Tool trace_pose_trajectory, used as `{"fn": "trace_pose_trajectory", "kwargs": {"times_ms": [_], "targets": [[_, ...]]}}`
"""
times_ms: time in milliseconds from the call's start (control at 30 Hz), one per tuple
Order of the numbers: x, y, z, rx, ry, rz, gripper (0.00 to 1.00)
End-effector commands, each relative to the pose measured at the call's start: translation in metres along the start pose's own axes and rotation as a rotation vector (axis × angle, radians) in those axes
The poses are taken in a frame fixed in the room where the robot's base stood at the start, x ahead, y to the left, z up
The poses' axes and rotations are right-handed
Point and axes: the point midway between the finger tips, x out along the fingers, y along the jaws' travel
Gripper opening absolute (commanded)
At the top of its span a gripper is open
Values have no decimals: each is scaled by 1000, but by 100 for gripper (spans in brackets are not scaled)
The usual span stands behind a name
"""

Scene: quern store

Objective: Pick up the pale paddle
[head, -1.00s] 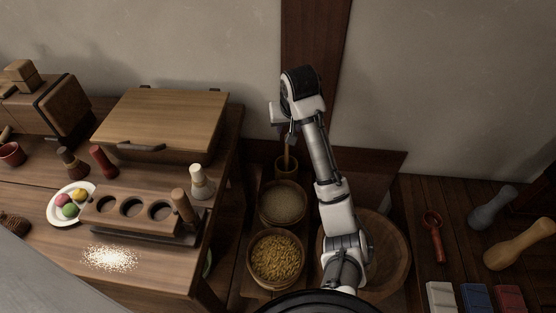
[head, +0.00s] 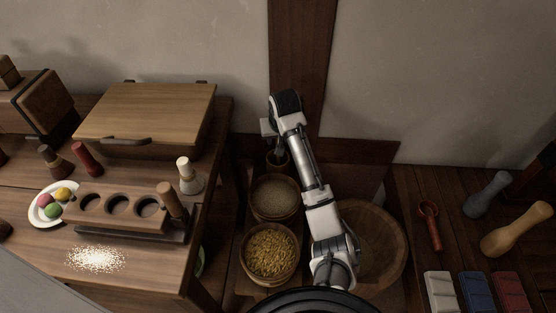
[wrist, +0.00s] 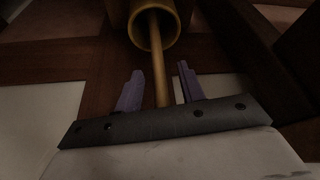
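A pale wooden stick (wrist: 158,62), which looks like the handle of the pale paddle, stands in a round yellowish cup (wrist: 139,33); its other end is hidden inside. In the head view the cup (head: 279,165) stands behind the grain bowls, and my arm largely hides the stick. My gripper (wrist: 160,68) is open, with its two purple fingers on either side of the stick. A gap shows between the stick and each finger. In the head view my gripper (head: 273,140) is just above the cup.
A bowl of pale grain (head: 274,198) and a bowl of golden grain (head: 270,254) stand in front of the cup. A large round wooden basin (head: 385,245) is right of my arm. The wooden table (head: 170,275) with a lidded box (head: 150,112) is at left.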

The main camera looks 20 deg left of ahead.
Motion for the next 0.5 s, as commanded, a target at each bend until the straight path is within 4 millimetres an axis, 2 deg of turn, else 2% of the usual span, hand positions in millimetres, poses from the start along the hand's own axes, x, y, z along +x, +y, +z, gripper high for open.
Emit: {"fn": "trace_pose_trajectory", "kwargs": {"times_ms": [100, 300, 500], "targets": [[7, 0, 0, -1, 0, 0, 39], [8, 0, 0, 0, 0, 0, 39], [7, 0, 0, 0, 0, 0, 14]]}}
